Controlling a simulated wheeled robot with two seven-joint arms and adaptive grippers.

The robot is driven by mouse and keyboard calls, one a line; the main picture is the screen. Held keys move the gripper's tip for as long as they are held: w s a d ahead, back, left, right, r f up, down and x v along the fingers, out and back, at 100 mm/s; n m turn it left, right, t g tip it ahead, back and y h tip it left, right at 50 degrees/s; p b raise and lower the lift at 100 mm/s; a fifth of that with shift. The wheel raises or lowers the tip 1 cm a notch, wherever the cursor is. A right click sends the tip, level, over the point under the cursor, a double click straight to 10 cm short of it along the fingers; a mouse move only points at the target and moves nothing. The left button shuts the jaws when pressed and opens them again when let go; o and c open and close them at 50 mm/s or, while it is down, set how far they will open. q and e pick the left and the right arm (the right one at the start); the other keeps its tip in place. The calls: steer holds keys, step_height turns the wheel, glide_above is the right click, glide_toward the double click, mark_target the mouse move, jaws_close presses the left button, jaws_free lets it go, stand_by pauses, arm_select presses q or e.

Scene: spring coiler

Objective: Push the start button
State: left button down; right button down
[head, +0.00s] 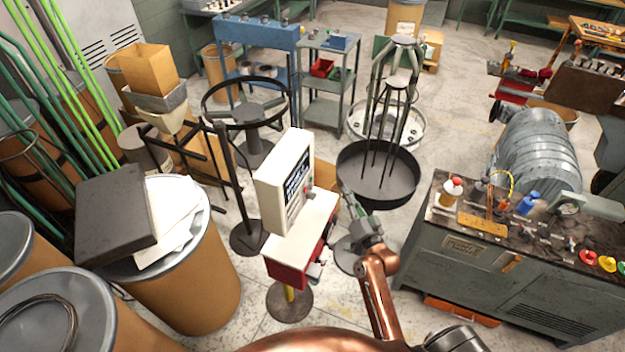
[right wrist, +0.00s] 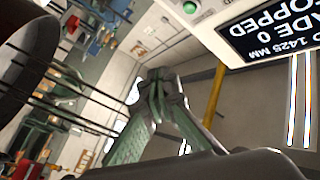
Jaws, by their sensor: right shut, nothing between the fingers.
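The white control box (head: 285,185) stands upright on a red-and-white pedestal head, its dark screen (head: 298,178) facing right. A small red spot shows on its edge beside the screen. In the right wrist view the screen (right wrist: 275,30) looks tilted and reads "STOPPED" in part, with "1425 MM". A green round button (right wrist: 189,7) sits on the pale panel beside it, at the top edge. My right gripper (head: 346,198) is just right of the control box, apart from it. In the right wrist view its fingertips (right wrist: 157,82) are together and empty, below the green button. My left gripper is not seen.
A round dark pan (head: 350,178) with a rod stand lies behind my right gripper. A grey machine bench (head: 470,262) with bottles and tools is at the right. Brown drums (head: 190,295) stand at the left. Bare floor shows between pedestal and bench.

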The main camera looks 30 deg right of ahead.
mark_target(311, 179)
steer(key=w+a, duration=0.5)
steer(key=w, duration=0.1)
steer(key=shift+w+a+p, duration=0.35)
steer(key=shift+a, duration=0.05)
steer(key=shift+w, duration=0.1)
stand_by(1.3)
steer(key=shift+w+a, duration=0.2)
steer(key=shift+a, duration=0.05)
steer(key=shift+w+a+p, duration=0.25)
steer(key=shift+w+p, duration=0.05)
steer(key=shift+p, duration=0.05)
stand_by(0.9)
steer(key=shift+s, duration=0.1)
steer(key=shift+s+d, duration=0.5)
steer(key=shift+s, duration=0.05)
